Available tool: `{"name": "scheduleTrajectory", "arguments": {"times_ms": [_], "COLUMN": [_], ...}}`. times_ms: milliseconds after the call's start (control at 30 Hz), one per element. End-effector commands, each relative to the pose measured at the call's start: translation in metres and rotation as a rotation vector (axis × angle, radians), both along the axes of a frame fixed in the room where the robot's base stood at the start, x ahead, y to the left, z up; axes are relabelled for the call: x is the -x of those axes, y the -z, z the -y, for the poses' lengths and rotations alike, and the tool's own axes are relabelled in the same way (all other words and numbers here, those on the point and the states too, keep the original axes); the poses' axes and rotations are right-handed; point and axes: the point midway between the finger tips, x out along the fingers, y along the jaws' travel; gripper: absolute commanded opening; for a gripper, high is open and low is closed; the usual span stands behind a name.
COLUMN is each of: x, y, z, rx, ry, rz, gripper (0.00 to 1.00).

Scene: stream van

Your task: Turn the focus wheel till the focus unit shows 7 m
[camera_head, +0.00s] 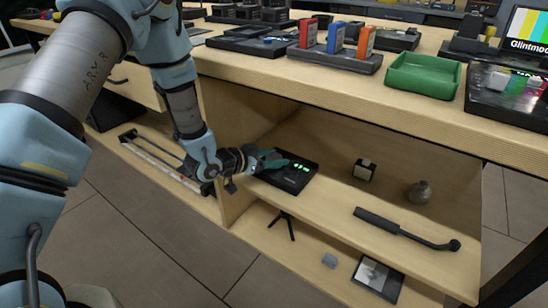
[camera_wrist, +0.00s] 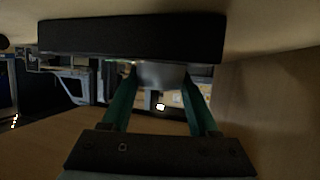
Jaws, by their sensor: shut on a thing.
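The focus unit (camera_head: 298,180) is a flat black box with a lit green display, lying on the upper shelf inside the wooden bench. The digits are too small to read. My gripper (camera_head: 270,158) reaches in from the left at its near left side. In the wrist view the unit's dark body (camera_wrist: 130,38) spans the top. The focus wheel (camera_wrist: 160,73) shows there as a pale grey round piece against the body. My gripper's teal fingers (camera_wrist: 161,82) stand on either side of the wheel and are shut on it. The wheel is hidden in the head view.
The benchtop (camera_head: 400,108) overhangs the shelf.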

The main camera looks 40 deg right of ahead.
Motion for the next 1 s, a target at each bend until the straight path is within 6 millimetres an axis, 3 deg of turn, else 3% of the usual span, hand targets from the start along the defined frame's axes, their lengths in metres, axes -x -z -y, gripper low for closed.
{"name": "scheduleTrajectory", "arguments": {"times_ms": [600,1000], "x": [-0.0013,-0.0004], "y": [-0.0010,0.0003], "z": [-0.0001,-0.0004], "rx": [-0.001,-0.001], "ry": [0.371,0.440], "rz": [0.001,0.000], "gripper": [0.05,0.05]}}
